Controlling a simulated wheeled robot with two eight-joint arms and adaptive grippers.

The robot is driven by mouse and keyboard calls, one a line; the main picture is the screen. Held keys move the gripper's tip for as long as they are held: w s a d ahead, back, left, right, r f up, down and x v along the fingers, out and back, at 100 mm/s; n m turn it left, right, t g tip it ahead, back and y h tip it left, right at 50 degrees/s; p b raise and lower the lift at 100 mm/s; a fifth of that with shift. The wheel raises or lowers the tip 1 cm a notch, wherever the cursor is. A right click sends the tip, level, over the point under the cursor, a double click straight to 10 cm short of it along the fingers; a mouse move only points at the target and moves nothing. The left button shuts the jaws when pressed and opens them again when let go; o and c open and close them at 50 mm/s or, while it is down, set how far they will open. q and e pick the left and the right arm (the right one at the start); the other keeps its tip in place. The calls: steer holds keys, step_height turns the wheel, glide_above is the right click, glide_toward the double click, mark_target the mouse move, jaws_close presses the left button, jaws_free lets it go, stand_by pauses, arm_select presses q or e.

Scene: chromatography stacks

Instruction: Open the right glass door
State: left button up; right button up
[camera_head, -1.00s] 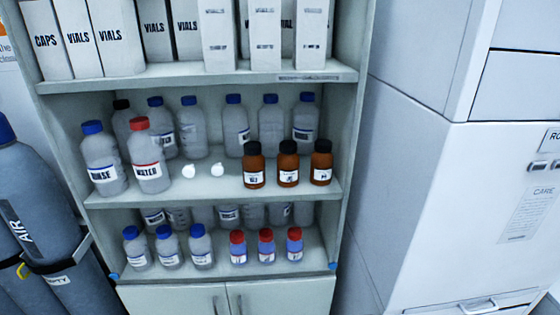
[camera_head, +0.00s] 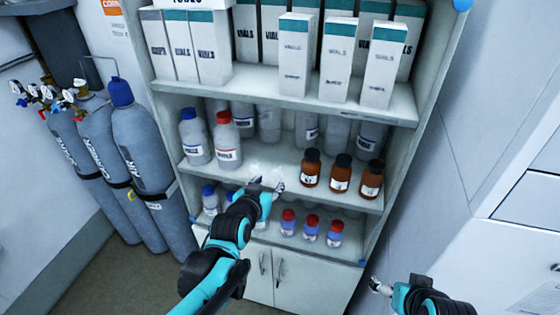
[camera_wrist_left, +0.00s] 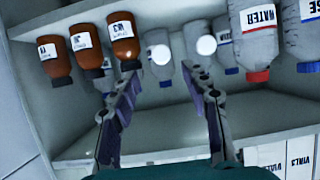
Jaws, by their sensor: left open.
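The shelving unit (camera_head: 420,160) fills the middle of the head view. I cannot make out a glass door pane on it. My left gripper (camera_head: 267,184) is open and empty in front of the middle shelf, between the white-labelled bottles and the brown bottles. The left wrist view is upside down and shows its two fingers (camera_wrist_left: 160,72) spread, with bottles behind the gap. My right gripper (camera_head: 377,287) is low at the right, beside the lower cabinet; its jaws are too small to read. The lower cabinet has two solid doors, the right one (camera_head: 300,283) with a handle.
Brown bottles (camera_head: 341,175), a red-capped water bottle (camera_head: 227,145) and a blue-capped bottle (camera_head: 194,140) stand on the middle shelf. White vial boxes (camera_head: 335,65) fill the top. Gas cylinders (camera_head: 145,150) stand left. A white machine (camera_head: 510,260) is close at right.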

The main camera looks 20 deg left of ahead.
mark_target(276, 173)
arm_select(q)
steer(key=shift+b+x, duration=0.55)
steer(key=shift+x, duration=3.35)
steer(key=shift+a, duration=0.1)
jaws_close()
